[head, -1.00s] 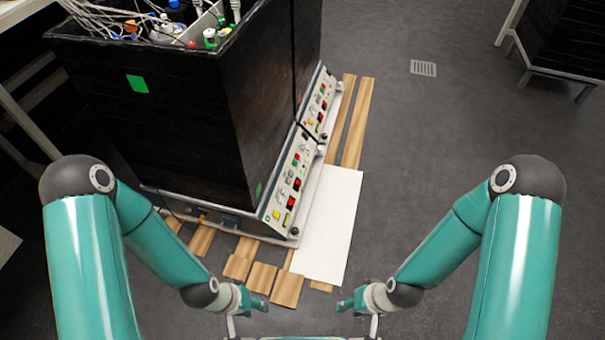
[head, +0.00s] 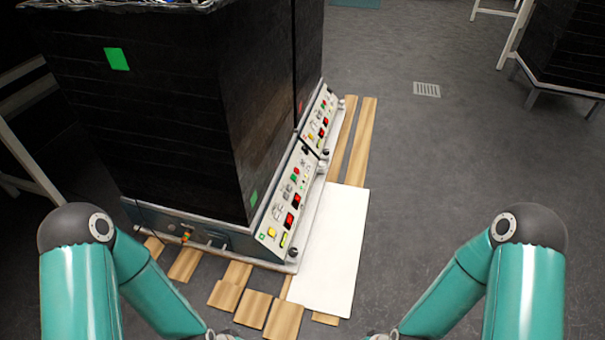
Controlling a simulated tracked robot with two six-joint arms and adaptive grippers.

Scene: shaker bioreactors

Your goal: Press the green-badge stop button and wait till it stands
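The near shaker bioreactor is a tall black box (head: 150,130) with a green square badge (head: 117,59) on its left face. A second small green mark (head: 253,198) sits low on its right face. Its sloped control panel (head: 279,207) faces right and carries red buttons (head: 297,199), a yellow button (head: 271,232), a yellow-green one (head: 283,240) and a small green square (head: 262,236) at the near end. Which button is the stop cannot be read.
A second black unit with a similar panel (head: 321,117) stands right behind. A white sheet (head: 331,250) and wooden slats (head: 284,320) lie on the floor beside and before the shaker. Open grey floor (head: 430,170) lies to the right, with a grate (head: 427,89) and another black unit (head: 563,45).

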